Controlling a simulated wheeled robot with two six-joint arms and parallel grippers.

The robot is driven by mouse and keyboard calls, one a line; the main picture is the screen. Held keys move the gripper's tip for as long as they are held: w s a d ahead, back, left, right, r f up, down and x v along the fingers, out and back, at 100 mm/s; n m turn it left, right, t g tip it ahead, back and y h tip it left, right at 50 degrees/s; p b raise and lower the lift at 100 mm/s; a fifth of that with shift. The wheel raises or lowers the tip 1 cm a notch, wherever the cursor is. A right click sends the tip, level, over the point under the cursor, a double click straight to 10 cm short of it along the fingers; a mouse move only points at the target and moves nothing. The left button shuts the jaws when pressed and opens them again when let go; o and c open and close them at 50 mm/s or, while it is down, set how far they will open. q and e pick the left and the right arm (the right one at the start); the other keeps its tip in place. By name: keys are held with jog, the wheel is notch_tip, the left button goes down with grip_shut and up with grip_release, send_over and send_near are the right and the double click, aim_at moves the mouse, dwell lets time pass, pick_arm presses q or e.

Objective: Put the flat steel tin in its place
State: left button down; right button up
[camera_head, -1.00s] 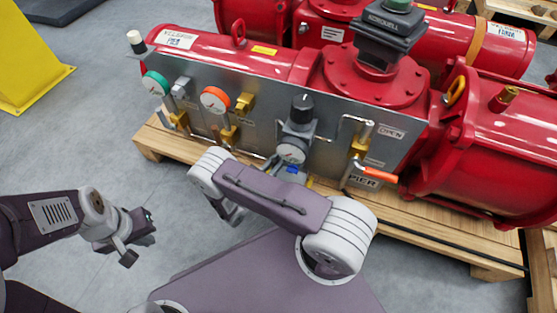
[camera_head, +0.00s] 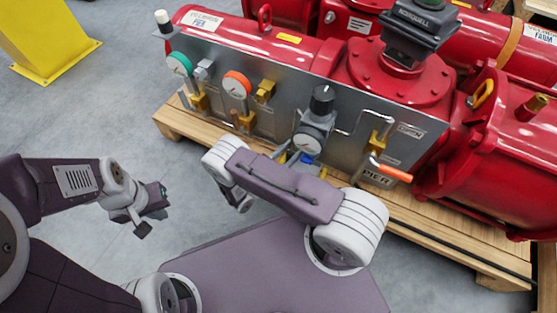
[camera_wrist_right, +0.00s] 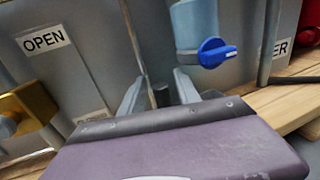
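I see no flat steel tin in either view. My left gripper (camera_head: 150,209) hangs over the bare floor at the left, its fingers apart and empty.
The panel carries a green gauge (camera_head: 179,65), an orange gauge (camera_head: 237,85), a regulator with black knob (camera_head: 322,98) and an orange lever (camera_head: 394,173). A blue knob (camera_wrist_right: 215,52) is close to my right gripper. Red actuator (camera_head: 395,85) stands on a wooden pallet (camera_head: 185,122).

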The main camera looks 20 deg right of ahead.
jog(key=p+v, duration=0.3)
jog(key=v, duration=0.8)
jog(key=s+d+r+m+g+y, duration=0.2)
jog(key=s+r+m+g+y, duration=0.1)
jog(key=r+m+y, duration=0.5)
jog(key=s+d+r+m+g+y, duration=0.1)
jog(key=s+r+m+g+y, duration=0.2)
jog(key=r+m+y, duration=0.5)
jog(key=s+r+m, duration=0.1)
jog(key=m, duration=0.6)
jog(key=shift+s+d+m+g, duration=0.15)
jog(key=shift+d+m+g, duration=0.15)
jog(key=shift+d, duration=0.05)
jog(key=shift+r, duration=0.15)
